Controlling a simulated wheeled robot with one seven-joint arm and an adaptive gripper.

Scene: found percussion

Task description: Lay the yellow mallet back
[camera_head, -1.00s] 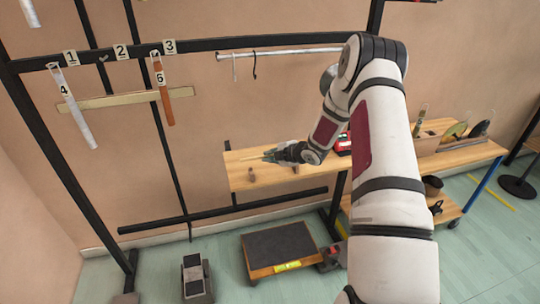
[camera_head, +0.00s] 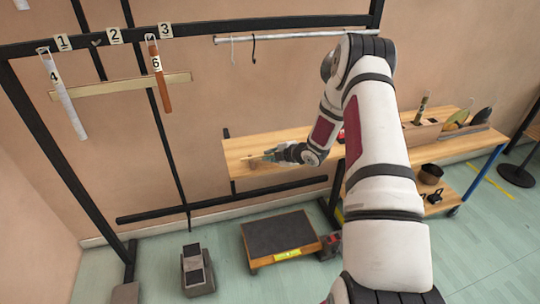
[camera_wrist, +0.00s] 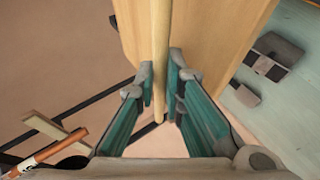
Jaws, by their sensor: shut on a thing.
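My gripper (camera_head: 271,157) is over the left part of the wooden bench shelf (camera_head: 240,147). In the wrist view my gripper (camera_wrist: 161,72) is shut on a slim pale wooden stick (camera_wrist: 160,35), which I take for the mallet's handle. The stick runs away from the fingers over the board, and its near end shows between them. No yellow mallet head can be made out in either view. I cannot tell whether the stick touches the board.
Two tubes, white (camera_head: 65,98) and orange (camera_head: 160,82), hang from the black rack at left. A dark-topped platform (camera_head: 278,232) and a grey pedal (camera_head: 196,268) stand on the floor. A wooden box (camera_head: 420,130) and a dark pot (camera_head: 431,173) are at right.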

